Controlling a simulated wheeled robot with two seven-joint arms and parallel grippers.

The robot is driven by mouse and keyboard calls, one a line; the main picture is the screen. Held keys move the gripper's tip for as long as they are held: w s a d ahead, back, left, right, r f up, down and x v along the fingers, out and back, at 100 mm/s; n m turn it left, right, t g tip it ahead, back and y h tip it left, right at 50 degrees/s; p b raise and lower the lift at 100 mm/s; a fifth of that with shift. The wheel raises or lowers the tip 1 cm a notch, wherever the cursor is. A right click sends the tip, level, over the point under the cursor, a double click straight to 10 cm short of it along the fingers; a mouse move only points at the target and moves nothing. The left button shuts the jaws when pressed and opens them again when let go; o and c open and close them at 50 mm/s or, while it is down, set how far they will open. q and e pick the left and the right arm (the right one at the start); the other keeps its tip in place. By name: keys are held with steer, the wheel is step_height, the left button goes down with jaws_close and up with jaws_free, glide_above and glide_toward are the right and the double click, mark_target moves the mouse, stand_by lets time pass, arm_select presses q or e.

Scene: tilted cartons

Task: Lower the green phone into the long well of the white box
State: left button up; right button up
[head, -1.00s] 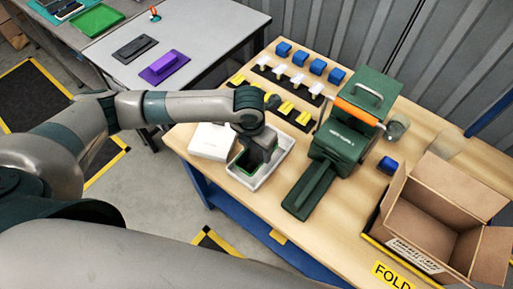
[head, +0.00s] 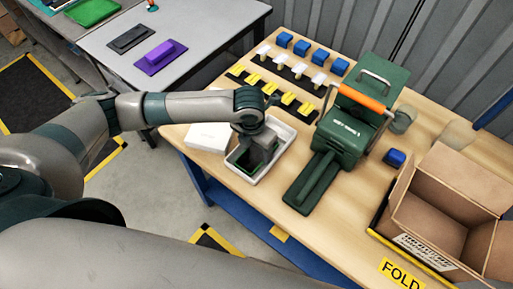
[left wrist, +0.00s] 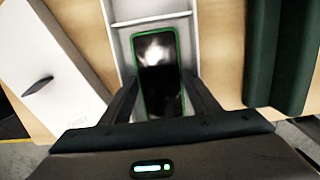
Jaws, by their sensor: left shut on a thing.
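The green phone (left wrist: 158,72), with a dark glossy screen and green rim, lies between the two fingers of my left gripper (left wrist: 162,100) in the left wrist view. The gripper is shut on it. The white box (head: 279,147) is an open tray under the gripper in the head view; its walls and a cross divider (left wrist: 150,20) show in the wrist view. The phone lines up lengthwise with the long well, between its side walls. I cannot tell whether it touches the floor; the gripper hides its near end. My right gripper is not in view.
The white lid (head: 207,136) lies left of the box, close to it. A green machine with an orange handle (head: 362,96) stands to the right. Yellow, white and blue pieces stand in rows behind. An open carton (head: 440,215) is at the right.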

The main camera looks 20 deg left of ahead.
arm_select(q)
steer(key=shift+f, duration=0.25)
stand_by(0.8)
steer(key=o, duration=1.3)
steer(key=c, duration=0.3)
steer(key=shift+r, duration=0.1)
steer(key=shift+r+p, duration=3.5)
steer(key=shift+p, duration=0.05)
